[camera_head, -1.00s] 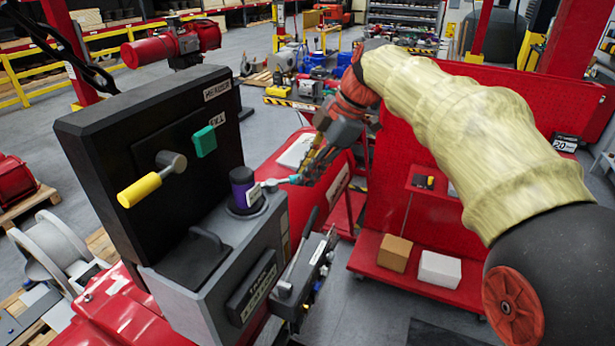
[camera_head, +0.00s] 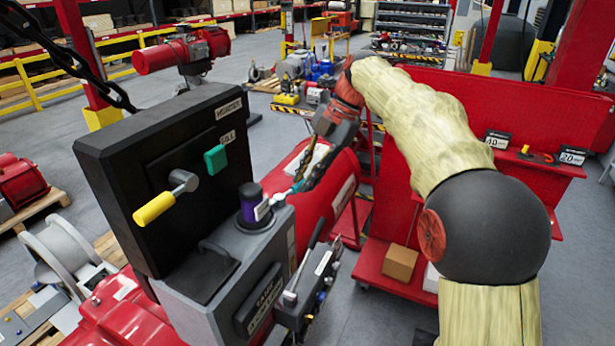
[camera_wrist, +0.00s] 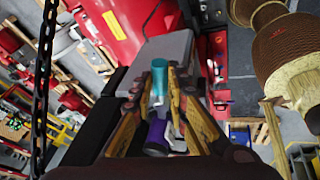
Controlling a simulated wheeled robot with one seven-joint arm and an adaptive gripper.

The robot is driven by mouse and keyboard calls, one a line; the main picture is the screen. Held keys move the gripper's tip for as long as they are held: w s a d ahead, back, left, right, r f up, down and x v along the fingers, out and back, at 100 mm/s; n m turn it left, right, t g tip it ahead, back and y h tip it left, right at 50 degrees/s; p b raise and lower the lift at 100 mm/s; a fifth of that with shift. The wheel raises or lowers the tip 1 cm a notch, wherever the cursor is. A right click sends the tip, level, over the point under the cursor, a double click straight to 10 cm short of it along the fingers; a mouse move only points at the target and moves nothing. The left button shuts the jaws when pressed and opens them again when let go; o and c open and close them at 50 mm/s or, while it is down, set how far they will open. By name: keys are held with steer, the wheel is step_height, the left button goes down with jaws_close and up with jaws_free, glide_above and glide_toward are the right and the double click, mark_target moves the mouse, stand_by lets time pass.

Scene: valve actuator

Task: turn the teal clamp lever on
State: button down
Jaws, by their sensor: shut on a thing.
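The teal clamp lever (camera_head: 297,187) reaches up and right from the purple cylinder (camera_head: 249,204) on top of the grey-black valve actuator box (camera_head: 205,290). A pale tag sits between the purple cylinder and the teal end. My gripper (camera_head: 303,180) is shut on the teal end; its fingers partly hide it. In the wrist view the teal end (camera_wrist: 160,76) shows between the fingers (camera_wrist: 162,95), with the purple cylinder (camera_wrist: 155,135) below it.
The upright black panel (camera_head: 120,165) carries a yellow-handled lever (camera_head: 155,208) and a green knob (camera_head: 215,159). A grey side unit with a lever (camera_head: 305,290) stands at the box's right. A red cart (camera_head: 380,268) stands further right. A chain hangs at upper left.

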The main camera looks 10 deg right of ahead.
steer(key=c, duration=1.7)
jaws_free()
steer(key=shift+c, duration=0.2)
steer(key=v, duration=1.1)
steer(key=shift+d+r, duration=0.15)
steer(key=shift+r, duration=0.25)
